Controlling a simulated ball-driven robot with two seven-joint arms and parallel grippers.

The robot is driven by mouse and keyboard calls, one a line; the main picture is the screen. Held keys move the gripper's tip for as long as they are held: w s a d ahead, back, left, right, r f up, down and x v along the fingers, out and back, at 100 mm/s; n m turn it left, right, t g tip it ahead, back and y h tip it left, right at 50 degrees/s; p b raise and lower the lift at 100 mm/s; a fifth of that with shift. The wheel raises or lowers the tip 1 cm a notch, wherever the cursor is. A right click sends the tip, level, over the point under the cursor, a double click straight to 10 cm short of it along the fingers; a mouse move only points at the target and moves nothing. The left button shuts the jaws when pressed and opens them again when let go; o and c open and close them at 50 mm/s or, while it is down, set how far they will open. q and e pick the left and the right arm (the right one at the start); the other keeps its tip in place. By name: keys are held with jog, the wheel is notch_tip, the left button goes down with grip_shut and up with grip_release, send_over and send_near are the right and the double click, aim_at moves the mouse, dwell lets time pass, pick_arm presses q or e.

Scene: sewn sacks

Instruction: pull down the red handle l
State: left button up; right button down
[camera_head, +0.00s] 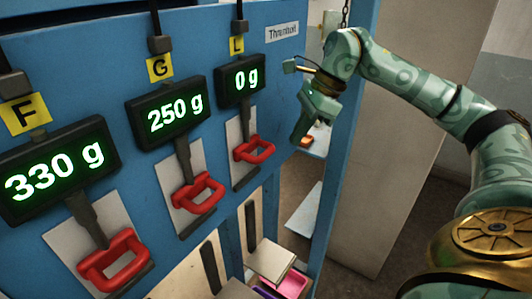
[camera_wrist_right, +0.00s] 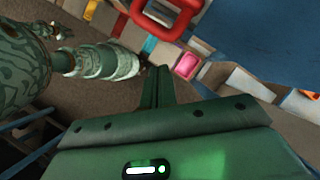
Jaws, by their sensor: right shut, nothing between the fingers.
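The red handle L (camera_head: 254,149) is the far right of three red loop handles on the blue panel, below the yellow L label (camera_head: 237,45) and a display reading 0 g (camera_head: 243,82). My right gripper (camera_head: 300,136) is to the right of it, near the panel's right edge, apart from it, with its fingers pointing down. In the right wrist view its fingers (camera_wrist_right: 159,75) are together with nothing between them. A red handle (camera_wrist_right: 166,30) shows there beyond the fingertips; I cannot tell its letter. My left gripper is not in view.
Handle G (camera_head: 198,193) and handle F (camera_head: 114,254) are to the left, under displays reading 250 g (camera_head: 167,115) and 330 g (camera_head: 56,170). A blue post (camera_head: 345,130) stands right of the panel. A pink item (camera_head: 291,284) lies below.

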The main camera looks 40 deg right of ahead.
jog(key=p+v, duration=0.3)
jog(key=v, duration=0.7)
jog(key=shift+s+d+r, duration=0.15)
jog(key=shift+d+r, duration=0.1)
jog(key=shift+r, duration=0.05)
dwell(0.4)
